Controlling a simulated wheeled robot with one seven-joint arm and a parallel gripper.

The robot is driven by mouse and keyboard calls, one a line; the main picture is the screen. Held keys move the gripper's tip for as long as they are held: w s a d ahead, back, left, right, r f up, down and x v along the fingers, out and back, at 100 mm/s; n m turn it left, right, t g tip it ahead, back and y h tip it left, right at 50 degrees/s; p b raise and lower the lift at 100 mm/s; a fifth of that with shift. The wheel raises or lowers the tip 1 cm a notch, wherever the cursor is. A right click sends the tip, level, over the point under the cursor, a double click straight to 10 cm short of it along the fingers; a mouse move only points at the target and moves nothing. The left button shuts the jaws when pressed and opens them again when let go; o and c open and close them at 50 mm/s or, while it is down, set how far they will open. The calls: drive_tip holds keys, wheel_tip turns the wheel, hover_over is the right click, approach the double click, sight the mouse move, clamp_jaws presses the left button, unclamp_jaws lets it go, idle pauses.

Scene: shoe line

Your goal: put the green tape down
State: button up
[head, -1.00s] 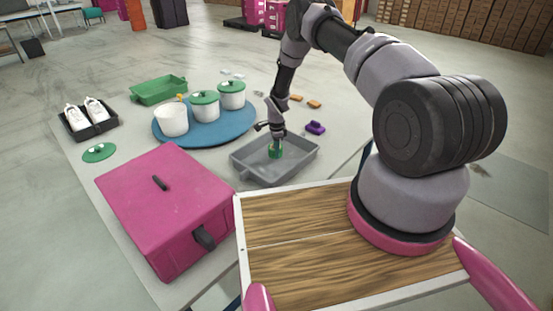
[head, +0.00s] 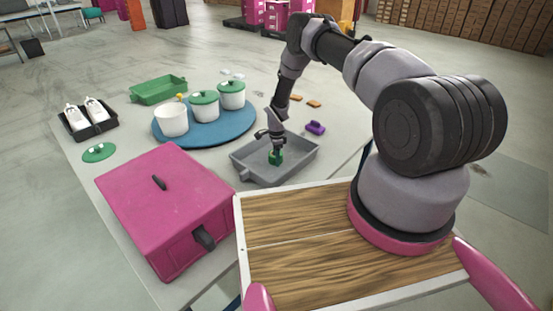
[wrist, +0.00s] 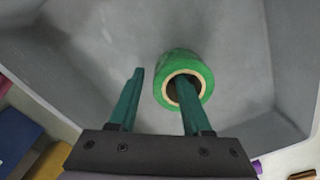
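The green tape (wrist: 184,60) is a roll with a pale core. It lies in the grey tray (head: 245,170), its round opening facing the wrist camera. My gripper (head: 276,156) points down into the tray. In the wrist view my gripper (wrist: 160,76) has its two dark green fingers apart. The right finger overlaps the roll's opening; I cannot tell whether it is inside or in front of it. The left finger stands clear of the roll, with a gap between them. In the head view, tape and fingers merge into one small green patch.
A pink case (head: 165,205) stands in front of the tray on the left. A blue round mat (head: 215,136) with white pots is behind it. A purple object (head: 315,128) lies just right of the tray. The tray's walls surround my fingers.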

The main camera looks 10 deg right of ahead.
drive_tip(key=shift+r, duration=0.15)
wheel_tip(320, 180, up, 36)
drive_tip(key=d+n+t, duration=0.2)
drive_tip(key=n, duration=0.1)
drive_tip(key=s+d+r+n, duration=0.1)
drive_tip(key=s+r, duration=0.2)
drive_tip(key=r, duration=0.3)
drive_tip(key=s+r+n+t, duration=0.1)
drive_tip(key=s+r, duration=0.2)
drive_tip(key=r, duration=0.3)
drive_tip(key=s+d+r+n, duration=0.1)
drive_tip(key=s+r, duration=0.2)
drive_tip(key=r, duration=0.3)
drive_tip(key=s+d+r+n+t+y, duration=0.15)
drive_tip(key=s+r+n, duration=0.25)
drive_tip(key=s+r, duration=0.8)
drive_tip(key=s+r+n+t, duration=0.2)
drive_tip(key=s+n, duration=0.1)
drive_tip(key=s, duration=1.3)
drive_tip(key=shift+s+n+t, duration=0.35)
drive_tip(key=shift+n, duration=0.05)
